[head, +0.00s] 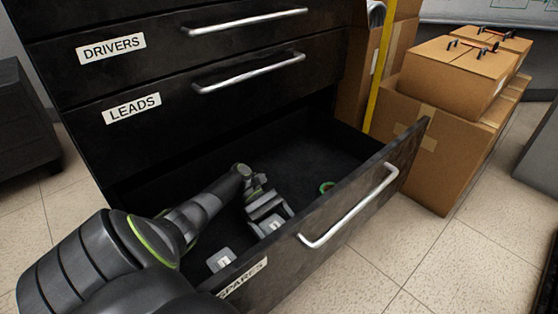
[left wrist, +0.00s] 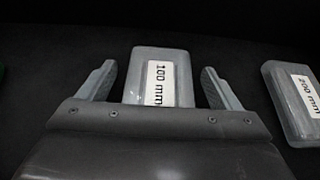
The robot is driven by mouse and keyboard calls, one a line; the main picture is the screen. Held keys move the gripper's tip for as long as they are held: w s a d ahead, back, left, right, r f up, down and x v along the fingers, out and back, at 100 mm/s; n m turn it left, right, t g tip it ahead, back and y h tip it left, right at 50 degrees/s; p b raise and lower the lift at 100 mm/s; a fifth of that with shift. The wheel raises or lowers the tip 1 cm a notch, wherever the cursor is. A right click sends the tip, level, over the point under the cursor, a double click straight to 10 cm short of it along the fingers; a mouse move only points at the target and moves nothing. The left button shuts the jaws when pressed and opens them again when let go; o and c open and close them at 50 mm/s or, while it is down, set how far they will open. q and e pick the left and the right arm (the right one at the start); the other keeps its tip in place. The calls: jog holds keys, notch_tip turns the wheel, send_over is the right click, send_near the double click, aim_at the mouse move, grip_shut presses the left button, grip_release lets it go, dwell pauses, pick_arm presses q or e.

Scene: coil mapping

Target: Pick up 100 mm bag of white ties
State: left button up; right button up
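The 100 mm bag (left wrist: 182,62) is a pale grey packet with a white label reading "100 mm". It lies on the dark drawer floor. My left gripper (left wrist: 158,72) is open, with one finger on each side of the bag and a gap on both sides. In the head view my left gripper (head: 264,204) reaches down into the open drawer, over the bag (head: 272,225), and partly hides it. Whether the ties inside are white cannot be told. My right gripper is not in view.
A 200 mm bag (left wrist: 290,100) lies to the right in the left wrist view, near the drawer front (head: 335,215) labelled SPARES in the head view. A green ring (head: 327,187) lies farther right in the drawer. Closed drawers (head: 190,70) rise above. Cardboard boxes (head: 450,125) stand at the right.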

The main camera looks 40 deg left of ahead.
pick_arm(q)
jog(key=c, duration=0.9)
jog(key=shift+r, duration=0.15)
